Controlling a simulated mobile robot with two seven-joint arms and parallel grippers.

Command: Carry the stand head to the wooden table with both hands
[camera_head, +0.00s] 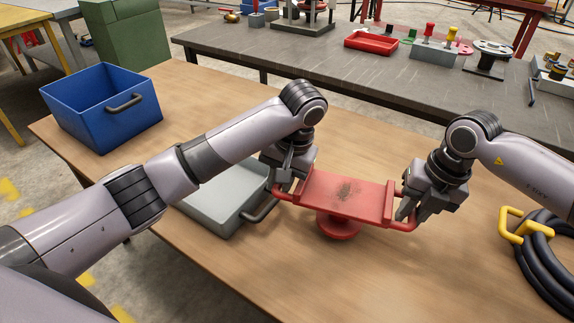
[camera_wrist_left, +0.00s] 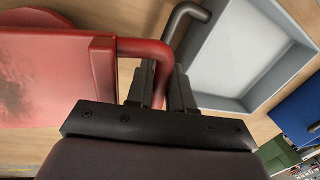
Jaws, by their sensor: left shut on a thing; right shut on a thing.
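The red stand head (camera_head: 345,196) is a flat worn plate with a round foot (camera_head: 338,228) below and a bent handle at each end. It is over the wooden table (camera_head: 245,275); I cannot tell whether the foot touches the wood. My left gripper (camera_head: 284,184) is shut on the left handle, which also shows between the left fingers (camera_wrist_left: 160,88) in the left wrist view. My right gripper (camera_head: 406,211) is shut on the right handle. The fingers partly hide both handles.
A grey tray (camera_head: 205,208) with a dark handle lies close left of the stand head. A blue bin (camera_head: 90,115) stands at the table's far left. A black cable coil (camera_head: 545,265) with a yellow clip lies at right. A dark workbench (camera_head: 330,65) stands behind.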

